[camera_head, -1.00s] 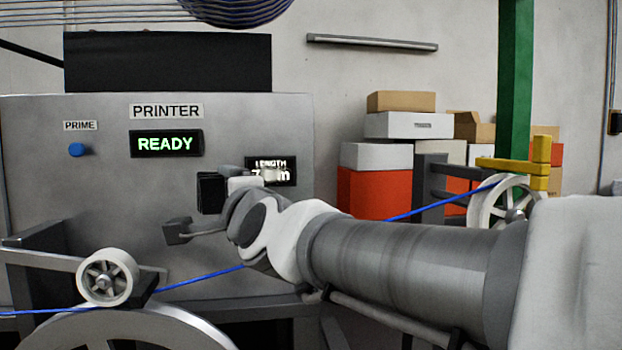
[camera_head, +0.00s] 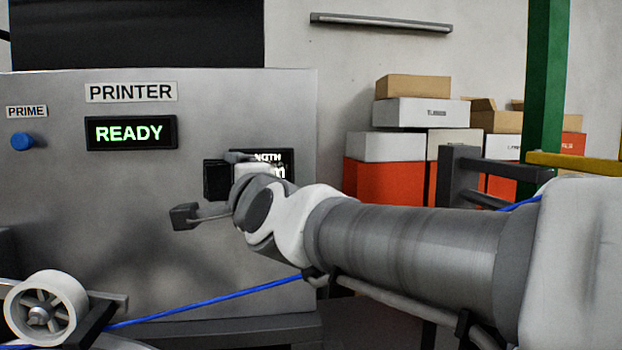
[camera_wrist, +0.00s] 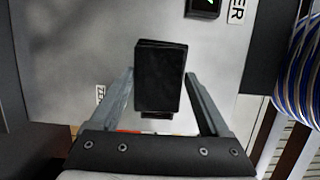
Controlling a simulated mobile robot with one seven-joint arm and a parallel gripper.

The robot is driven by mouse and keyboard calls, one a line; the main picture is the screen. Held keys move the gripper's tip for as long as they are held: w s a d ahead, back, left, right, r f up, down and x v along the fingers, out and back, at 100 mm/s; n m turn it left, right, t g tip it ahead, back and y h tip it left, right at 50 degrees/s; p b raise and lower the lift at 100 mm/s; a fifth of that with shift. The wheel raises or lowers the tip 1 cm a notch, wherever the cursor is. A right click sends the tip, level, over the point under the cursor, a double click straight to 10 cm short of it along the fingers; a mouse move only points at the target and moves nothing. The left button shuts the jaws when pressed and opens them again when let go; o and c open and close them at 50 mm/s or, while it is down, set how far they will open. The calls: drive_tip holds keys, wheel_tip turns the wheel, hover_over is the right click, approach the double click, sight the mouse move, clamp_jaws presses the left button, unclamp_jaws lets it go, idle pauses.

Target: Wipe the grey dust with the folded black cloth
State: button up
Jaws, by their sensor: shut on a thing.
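The folded black cloth (camera_head: 215,180) is a small dark block in front of the grey printer panel, left of the length display (camera_head: 282,158). In the wrist view, the cloth (camera_wrist: 160,75) sits upright between my two fingers. My gripper (camera_wrist: 160,88) is shut on it; in the head view, my gripper (camera_head: 236,165) partly covers the display. I see a gap between the cloth and the panel in neither view clearly, so contact cannot be told. Cloudy grey patches show on the panel; I cannot tell which of them is dust, and some may be hidden behind my gripper.
The printer (camera_head: 130,240) carries a READY screen (camera_head: 131,132) and a blue PRIME button (camera_head: 22,141). A blue cable (camera_head: 215,298) runs below my arm past a white pulley (camera_head: 40,308). A green post (camera_head: 545,90) and stacked boxes (camera_head: 420,112) stand at the right.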

drive_tip(key=shift+w+a+b, duration=0.25)
drive_tip(key=shift+w+b, duration=0.2)
drive_tip(key=shift+w, duration=0.5)
drive_tip(key=shift+w+a+b, duration=0.2)
drive_tip(key=shift+w+b, duration=0.25)
drive_tip(key=shift+w, duration=0.55)
drive_tip(key=shift+w+a+b, duration=0.25)
drive_tip(key=shift+w+b, duration=0.2)
drive_tip(key=shift+w, duration=0.5)
drive_tip(key=shift+w+a+b, duration=0.25)
drive_tip(key=shift+w+b, duration=0.55)
drive_tip(key=shift+w, duration=0.2)
